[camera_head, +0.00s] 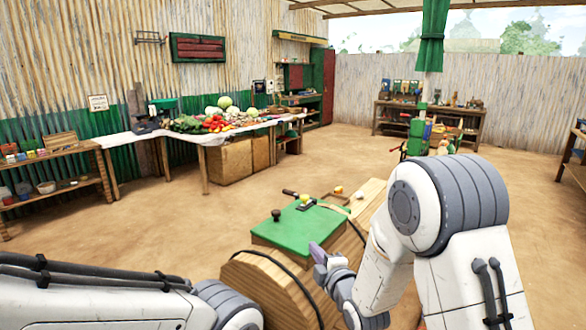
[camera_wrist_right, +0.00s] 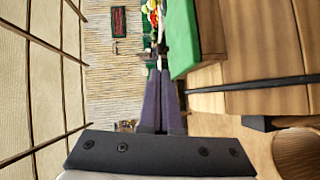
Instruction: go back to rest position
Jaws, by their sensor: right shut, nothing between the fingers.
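My right gripper (camera_head: 318,253) is beside the front right edge of the green board (camera_head: 290,232) on the wooden stand (camera_head: 262,280). In the right wrist view my right gripper's two purple-grey fingers (camera_wrist_right: 160,75) lie together, shut and empty. The green board also shows in that view (camera_wrist_right: 184,45), just right of the fingertips. My left arm crosses the bottom left of the head view, and its gripper is not seen.
A dark knob (camera_head: 276,214) and a small yellow item (camera_head: 304,199) sit on the green board. A long vegetable table (camera_head: 215,139) stands along the left wall. A shelf (camera_head: 480,128) stands at the back. Open sandy floor lies between.

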